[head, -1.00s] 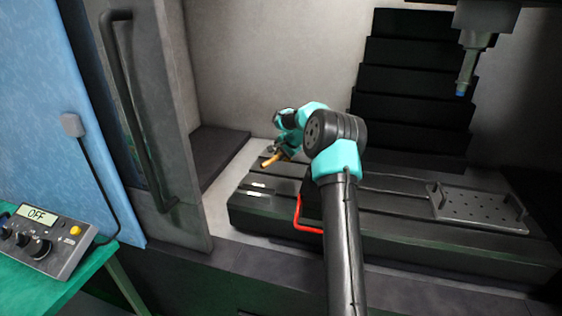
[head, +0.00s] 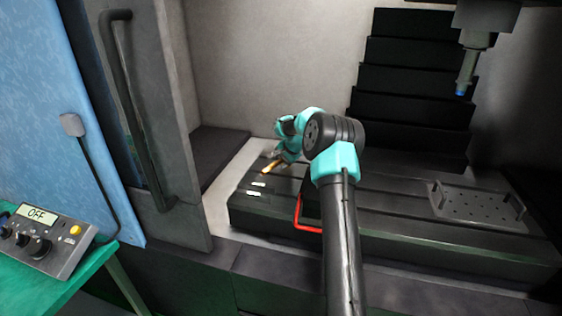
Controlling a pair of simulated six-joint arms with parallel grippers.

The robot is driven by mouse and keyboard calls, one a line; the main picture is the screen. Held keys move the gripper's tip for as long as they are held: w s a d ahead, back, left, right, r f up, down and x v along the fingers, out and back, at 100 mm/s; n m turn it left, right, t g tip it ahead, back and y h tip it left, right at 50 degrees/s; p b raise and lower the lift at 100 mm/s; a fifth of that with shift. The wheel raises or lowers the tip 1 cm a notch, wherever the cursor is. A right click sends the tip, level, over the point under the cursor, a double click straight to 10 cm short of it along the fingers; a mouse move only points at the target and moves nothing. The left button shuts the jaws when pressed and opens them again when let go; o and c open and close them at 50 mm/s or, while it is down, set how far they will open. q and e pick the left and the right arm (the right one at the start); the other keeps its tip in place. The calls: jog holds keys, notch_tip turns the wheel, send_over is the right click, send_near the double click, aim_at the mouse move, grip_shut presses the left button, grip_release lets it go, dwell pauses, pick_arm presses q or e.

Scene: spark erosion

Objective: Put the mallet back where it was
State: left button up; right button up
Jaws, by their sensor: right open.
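A short orange-brown handle, which appears to be the mallet's (head: 269,168), shows at the far left part of the dark slotted machine table (head: 390,240). The mallet's head is not clear; my gripper seems to hide it. My right gripper (head: 277,156) is open at the upper end of the handle. It is small and partly hidden by my own wrist, so I cannot tell whether its fingers touch the mallet. My left gripper is not in view.
Two small bright pieces (head: 258,184) lie on the table's left end. A red bar (head: 306,228) is at its front edge. A perforated plate (head: 478,203) is on the right. A blue-tipped spindle (head: 465,70) hangs above. A control box (head: 42,240) reads OFF.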

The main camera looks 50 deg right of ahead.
jog(key=shift+r, duration=0.2)
jog(key=v, duration=1.2)
jog(key=shift+a, duration=0.1)
dwell(0.3)
